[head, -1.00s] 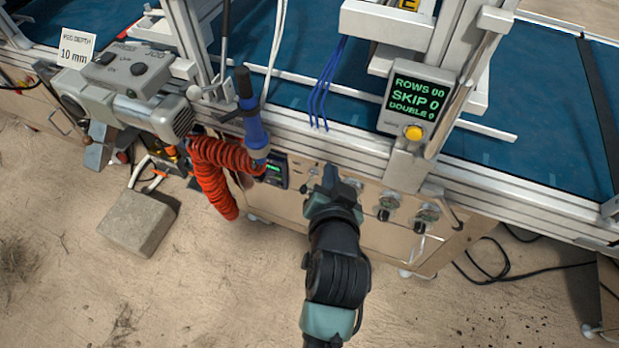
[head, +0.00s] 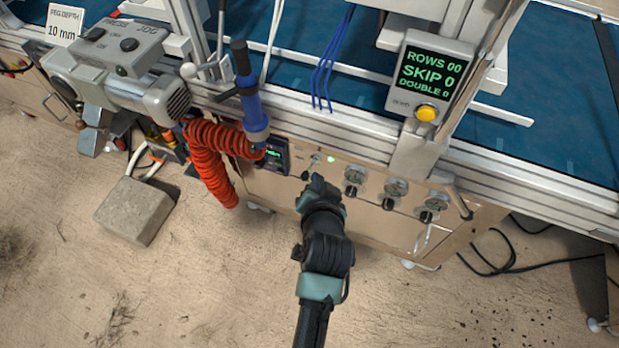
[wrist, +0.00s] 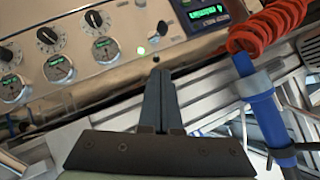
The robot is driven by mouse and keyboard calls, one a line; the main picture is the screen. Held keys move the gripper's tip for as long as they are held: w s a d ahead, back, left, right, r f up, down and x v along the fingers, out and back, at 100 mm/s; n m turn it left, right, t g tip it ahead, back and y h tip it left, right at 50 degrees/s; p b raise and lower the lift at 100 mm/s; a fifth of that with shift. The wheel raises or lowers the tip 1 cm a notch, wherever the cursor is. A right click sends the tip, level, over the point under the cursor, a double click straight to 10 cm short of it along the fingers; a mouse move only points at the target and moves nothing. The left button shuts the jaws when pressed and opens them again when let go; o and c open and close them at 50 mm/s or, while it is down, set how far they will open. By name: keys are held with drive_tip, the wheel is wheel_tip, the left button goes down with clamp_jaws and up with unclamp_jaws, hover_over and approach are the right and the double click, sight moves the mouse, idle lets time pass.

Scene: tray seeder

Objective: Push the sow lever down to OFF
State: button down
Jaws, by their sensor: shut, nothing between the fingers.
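The sow lever (head: 305,175) appears to be the small black-tipped lever on the beige control panel (head: 385,225), beside a lit green lamp (head: 331,159). Its tip points down and slightly left in the head view. The lever also shows in the wrist view (wrist: 162,28), which sees the panel upside down. My gripper (head: 318,181) is shut and empty, just below and right of the lever in the head view. In the wrist view its closed fingertips (wrist: 160,74) appear apart from the lever. The lever's labels are too small to read.
A small dark display (head: 274,156) is left of the lever, and several dials with knobs (head: 354,176) are to its right. A coiled red hose (head: 212,160) and a blue-handled tool (head: 250,100) hang at the left. An aluminium rail (head: 350,135) runs above the panel.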

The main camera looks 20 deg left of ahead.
sight(309, 174)
drive_tip(key=w+a+f, duration=0.1)
drive_tip(key=f, duration=0.1)
drive_tip(key=w+a+f+b, duration=0.1)
drive_tip(key=f, duration=0.1)
drive_tip(key=w+a+f+b, duration=0.1)
drive_tip(key=f, duration=0.1)
drive_tip(key=shift+w+a, duration=0.1)
drive_tip(key=shift+w, duration=0.3)
drive_tip(key=shift+s+f+b, duration=0.1)
drive_tip(key=shift+f+b, duration=0.05)
drive_tip(key=shift+b, duration=0.15)
drive_tip(key=shift+f, duration=0.2)
drive_tip(key=shift+s+t+b, duration=0.1)
drive_tip(key=shift+t+b, duration=0.2)
drive_tip(key=shift+b, duration=0.15)
